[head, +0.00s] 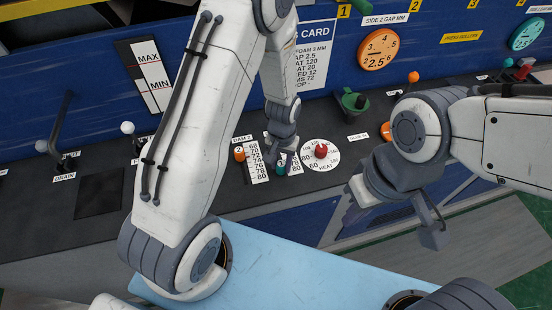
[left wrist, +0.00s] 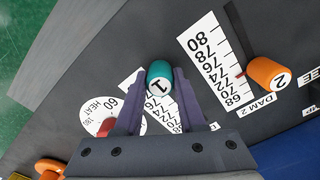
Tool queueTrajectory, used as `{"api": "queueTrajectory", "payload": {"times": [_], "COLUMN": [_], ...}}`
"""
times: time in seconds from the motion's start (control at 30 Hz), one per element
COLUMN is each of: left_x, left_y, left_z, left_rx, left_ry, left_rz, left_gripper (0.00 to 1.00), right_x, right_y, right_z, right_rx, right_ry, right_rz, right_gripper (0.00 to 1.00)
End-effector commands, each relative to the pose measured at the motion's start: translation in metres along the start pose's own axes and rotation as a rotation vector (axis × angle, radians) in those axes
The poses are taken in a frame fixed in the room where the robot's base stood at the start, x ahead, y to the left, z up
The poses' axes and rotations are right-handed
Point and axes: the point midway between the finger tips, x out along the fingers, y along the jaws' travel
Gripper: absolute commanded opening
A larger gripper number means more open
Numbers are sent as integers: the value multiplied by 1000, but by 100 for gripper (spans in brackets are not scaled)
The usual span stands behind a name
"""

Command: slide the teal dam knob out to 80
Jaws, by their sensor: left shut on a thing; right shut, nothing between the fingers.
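The teal dam knob (left wrist: 158,75), marked 1, lies between the two fingers of my left gripper (left wrist: 157,88), which is shut on it. In the head view my left gripper (head: 275,155) reaches down to the panel, and the teal knob (head: 281,169) shows at its fingertips. The dam 1 scale (left wrist: 172,112) is a white strip beside the knob, partly covered by the fingers. The knob is near the outer end of the strip; its exact reading is hidden. My right gripper (head: 352,212) is shut and empty, in front of the panel.
The round heat dial (head: 322,155) with a red knob is close on the other side. A green funnel-like part (head: 350,101) stands farther back.

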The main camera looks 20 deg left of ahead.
Motion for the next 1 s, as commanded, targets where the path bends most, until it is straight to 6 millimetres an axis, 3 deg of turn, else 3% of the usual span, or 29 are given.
{"api": "queueTrajectory", "payload": {"times": [0.17,0.2,0.27,0.3,0.67,0.77,1.0], "left_x": [1,1,1,1,-3,-13,-57], "left_y": [2,1,0,-1,-4,-4,-3], "left_z": [4,4,4,4,2,1,1], "left_rx": [-2,-2,-3,-4,-9,-9,-6], "left_ry": [-5,-5,-6,-5,0,4,6], "left_rz": [2,2,1,1,2,2,3], "left_gripper": [0,43,66,69,69,69,69], "right_x": [0,0,0,0,1,4,11], "right_y": [0,0,0,0,0,0,1], "right_z": [0,0,0,0,0,0,0], "right_rx": [0,0,0,0,0,0,0], "right_ry": [0,0,0,1,0,0,0], "right_rz": [0,0,0,0,0,0,0], "right_gripper": [0,0,0,0,0,0,0]}}
